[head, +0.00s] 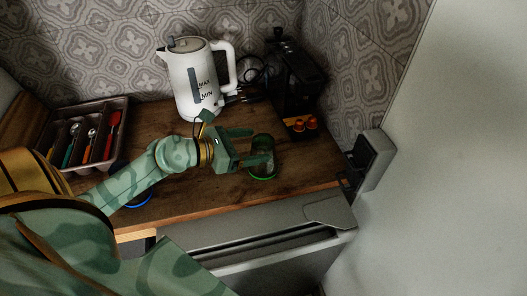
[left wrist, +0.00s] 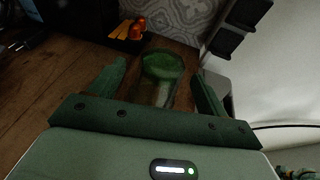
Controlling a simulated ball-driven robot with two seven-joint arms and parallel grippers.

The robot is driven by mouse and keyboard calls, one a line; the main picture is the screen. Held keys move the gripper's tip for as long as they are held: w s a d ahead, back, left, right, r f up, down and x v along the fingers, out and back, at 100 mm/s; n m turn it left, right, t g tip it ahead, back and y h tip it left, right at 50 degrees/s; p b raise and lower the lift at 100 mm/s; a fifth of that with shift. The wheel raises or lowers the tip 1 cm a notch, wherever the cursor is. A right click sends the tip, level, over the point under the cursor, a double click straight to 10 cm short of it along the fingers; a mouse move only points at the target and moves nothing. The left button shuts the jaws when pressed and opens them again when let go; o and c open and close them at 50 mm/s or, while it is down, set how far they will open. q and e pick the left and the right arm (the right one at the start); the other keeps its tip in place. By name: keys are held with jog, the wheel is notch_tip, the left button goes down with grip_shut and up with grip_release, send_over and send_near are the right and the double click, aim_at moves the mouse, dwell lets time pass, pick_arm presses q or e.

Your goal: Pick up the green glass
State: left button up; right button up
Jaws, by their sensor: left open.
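The green glass (head: 264,160) stands upright on the wooden counter, with a bright green ring at its base in the head view. In the left wrist view the glass (left wrist: 160,75) sits between the two fingers. My left gripper (head: 256,146) is open, with its fingers reaching to the glass and one finger overlapping it in the head view. In the left wrist view the left gripper (left wrist: 160,88) shows a finger on each side of the glass, with a gap visible. My right gripper is not seen.
A white kettle (head: 195,85) stands behind my left gripper. A black coffee machine (head: 291,80) with orange capsules (head: 304,124) is behind the glass. A cutlery tray (head: 122,104) is at the left. The counter's front edge and a pale wall bound the right.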

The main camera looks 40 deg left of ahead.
aim_at(269, 141)
pick_arm(q)
jog(key=x, duration=0.3)
jog(key=r+x, duration=0.1)
jog(key=x, duration=0.1)
jog(key=shift+w+d, duration=0.15)
jog(key=shift+d, duration=0.05)
jog(key=c, duration=1.2)
